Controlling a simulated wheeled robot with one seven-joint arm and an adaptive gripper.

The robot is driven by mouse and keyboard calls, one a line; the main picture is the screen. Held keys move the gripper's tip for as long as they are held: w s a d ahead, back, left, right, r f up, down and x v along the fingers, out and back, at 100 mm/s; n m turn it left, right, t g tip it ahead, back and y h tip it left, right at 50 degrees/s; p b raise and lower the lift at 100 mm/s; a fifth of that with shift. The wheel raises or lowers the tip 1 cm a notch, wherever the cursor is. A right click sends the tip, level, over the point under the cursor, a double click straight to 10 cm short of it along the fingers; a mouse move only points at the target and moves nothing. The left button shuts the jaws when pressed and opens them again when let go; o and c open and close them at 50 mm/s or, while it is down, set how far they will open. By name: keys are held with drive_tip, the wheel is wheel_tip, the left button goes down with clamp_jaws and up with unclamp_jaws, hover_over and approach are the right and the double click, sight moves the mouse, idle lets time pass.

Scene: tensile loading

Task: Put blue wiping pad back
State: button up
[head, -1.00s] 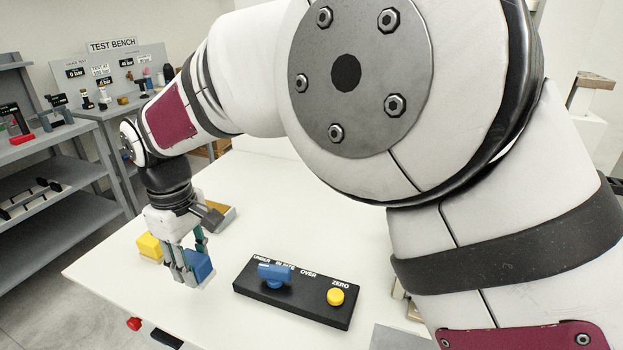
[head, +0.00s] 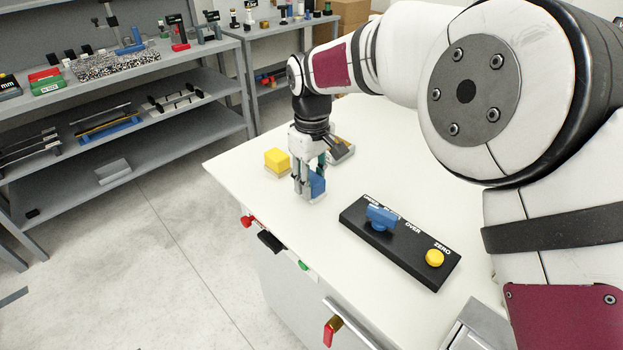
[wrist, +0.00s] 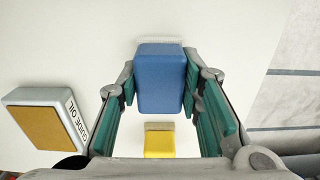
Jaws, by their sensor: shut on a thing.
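The blue wiping pad (wrist: 160,78) is a blue block between my gripper's fingers in the wrist view. My gripper (head: 306,188) is shut on it at the white table's left part. The blue pad shows partly behind the fingers in the head view (head: 318,185). A pale edge (wrist: 160,42) shows just beyond the pad in the wrist view; I cannot tell whether the pad touches it. A yellow block (head: 277,160) on a pale base stands beside my gripper, and it also shows in the wrist view (wrist: 159,145).
A tray marked GUIDE OIL (wrist: 45,118) with a brown top lies near my gripper. A black panel (head: 398,243) with a blue knob and yellow button lies to the right. Grey shelves (head: 150,130) stand across the floor.

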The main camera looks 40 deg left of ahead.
sight(311, 178)
drive_tip(key=shift+f, duration=0.1)
drive_tip(key=o, duration=1.2)
drive_tip(key=shift+o, duration=0.2)
wheel_tip(311, 178, up, 12)
drive_tip(key=b, duration=0.1)
